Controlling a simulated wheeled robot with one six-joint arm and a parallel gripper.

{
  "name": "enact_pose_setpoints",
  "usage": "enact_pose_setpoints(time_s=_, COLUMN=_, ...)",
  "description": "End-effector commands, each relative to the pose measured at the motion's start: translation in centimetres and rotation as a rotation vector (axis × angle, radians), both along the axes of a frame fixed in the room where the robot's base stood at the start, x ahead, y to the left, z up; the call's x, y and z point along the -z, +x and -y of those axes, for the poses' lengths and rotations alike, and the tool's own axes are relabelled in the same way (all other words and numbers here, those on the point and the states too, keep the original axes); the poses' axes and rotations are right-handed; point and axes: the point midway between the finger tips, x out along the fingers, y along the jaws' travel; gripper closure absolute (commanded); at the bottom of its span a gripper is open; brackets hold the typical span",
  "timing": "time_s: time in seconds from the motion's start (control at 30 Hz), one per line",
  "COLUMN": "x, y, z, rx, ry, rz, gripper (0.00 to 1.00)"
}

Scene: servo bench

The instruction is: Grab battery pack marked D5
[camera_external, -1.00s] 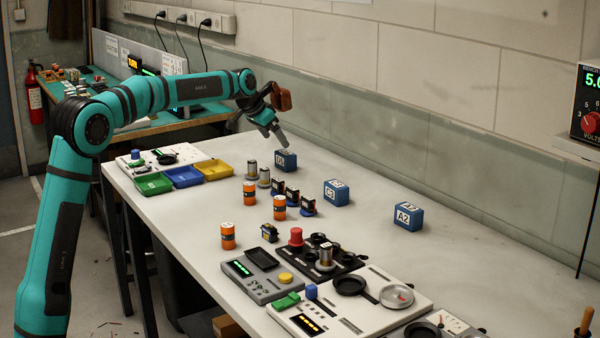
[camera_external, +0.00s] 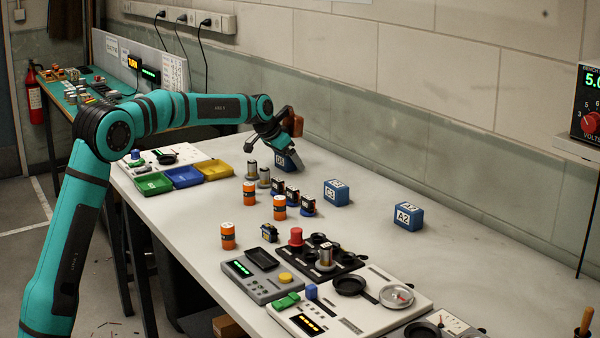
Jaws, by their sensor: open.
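Three blue battery packs with white labels stand in a loose row along the back of the bench. The far-left pack (camera_external: 281,163) is at my gripper; its label is too small and partly covered to read surely. The middle pack (camera_external: 336,193) has a label that looks like C3. The right pack (camera_external: 408,216) is marked A2. My gripper (camera_external: 285,158) is open and low at the far-left pack, with its fingers close around or beside it; I cannot tell whether they touch. The gripper covers part of that pack.
Silver cylinders (camera_external: 252,171), orange cylinders (camera_external: 279,207) and small dark parts (camera_external: 292,194) stand just in front of the far-left pack. Green, blue and yellow trays (camera_external: 184,177) lie to the left. Panels with dials (camera_external: 350,300) fill the front right. The back right of the bench is clear.

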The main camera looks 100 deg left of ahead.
Motion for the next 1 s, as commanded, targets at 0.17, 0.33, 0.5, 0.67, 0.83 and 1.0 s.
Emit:
enact_pose_setpoints(time_s=0.17, x=-0.1, y=0.0, z=0.0, rx=0.000, ry=0.001, rz=0.001, gripper=0.17)
enact_pose_setpoints(time_s=0.33, x=-0.1, y=0.0, z=0.0, rx=0.000, ry=0.000, rz=0.000, gripper=0.50)
enact_pose_setpoints(time_s=0.5, x=-0.1, y=0.0, z=0.0, rx=0.000, ry=0.001, rz=0.001, gripper=0.64)
enact_pose_setpoints(time_s=0.67, x=-0.3, y=0.0, z=0.0, rx=0.000, ry=0.001, rz=0.001, gripper=0.64)
enact_pose_setpoints(time_s=0.83, x=-2.1, y=0.0, z=0.0, rx=0.000, ry=0.003, rz=0.001, gripper=0.64)
enact_pose_setpoints(time_s=1.0, x=-5.3, y=0.0, z=0.0, rx=0.001, ry=0.003, rz=0.002, gripper=0.64)
